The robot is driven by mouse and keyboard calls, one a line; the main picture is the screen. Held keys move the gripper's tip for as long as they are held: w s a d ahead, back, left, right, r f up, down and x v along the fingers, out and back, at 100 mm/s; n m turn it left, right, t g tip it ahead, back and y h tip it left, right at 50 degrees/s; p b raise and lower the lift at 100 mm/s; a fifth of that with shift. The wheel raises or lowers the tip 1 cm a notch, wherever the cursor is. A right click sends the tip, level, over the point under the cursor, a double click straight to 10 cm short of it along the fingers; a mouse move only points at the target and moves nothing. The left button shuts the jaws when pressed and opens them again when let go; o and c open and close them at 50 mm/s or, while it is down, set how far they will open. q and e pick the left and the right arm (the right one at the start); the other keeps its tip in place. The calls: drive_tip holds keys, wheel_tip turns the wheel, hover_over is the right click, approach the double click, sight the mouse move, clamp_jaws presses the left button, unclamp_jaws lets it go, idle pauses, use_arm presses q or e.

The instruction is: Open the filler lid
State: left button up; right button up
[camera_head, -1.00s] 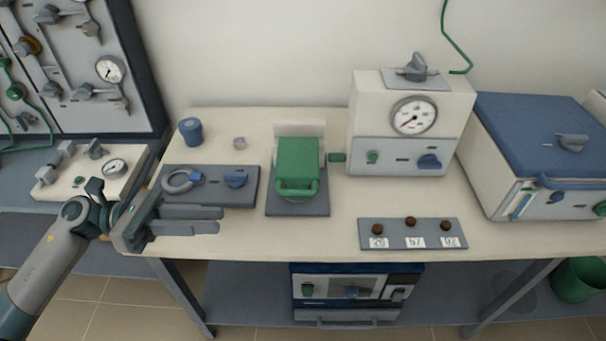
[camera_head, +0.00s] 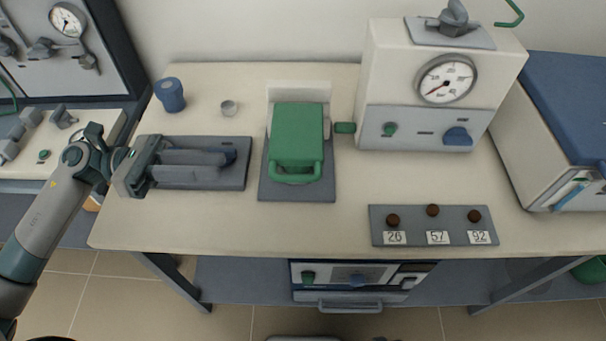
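The green lid (camera_head: 297,135) with a loop handle (camera_head: 296,175) at its front lies closed on a grey base plate (camera_head: 297,192) in the middle of the table; I take it for the filler lid. My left gripper (camera_head: 228,166) is left of it, with its two fingers apart and pointing right toward it. Nothing shows between the fingers. They hide most of the grey panel (camera_head: 205,142) with its ring and blue knob. They do not reach the green lid. My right gripper is not in view.
A white gauge box (camera_head: 441,85) stands right of the lid, with a small green knob (camera_head: 345,127) between them. A numbered panel (camera_head: 432,226) lies at the front right. A blue pot (camera_head: 170,95) and a small metal cup (camera_head: 229,108) stand behind my gripper.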

sight(303, 176)
use_arm(q)
drive_tip(key=f+b, duration=0.3)
drive_tip(key=f, duration=0.1)
drive_tip(key=shift+w, duration=0.25)
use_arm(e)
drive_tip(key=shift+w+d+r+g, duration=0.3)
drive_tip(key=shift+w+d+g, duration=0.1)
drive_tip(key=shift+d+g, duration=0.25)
use_arm(q)
drive_tip(key=shift+d, duration=0.1)
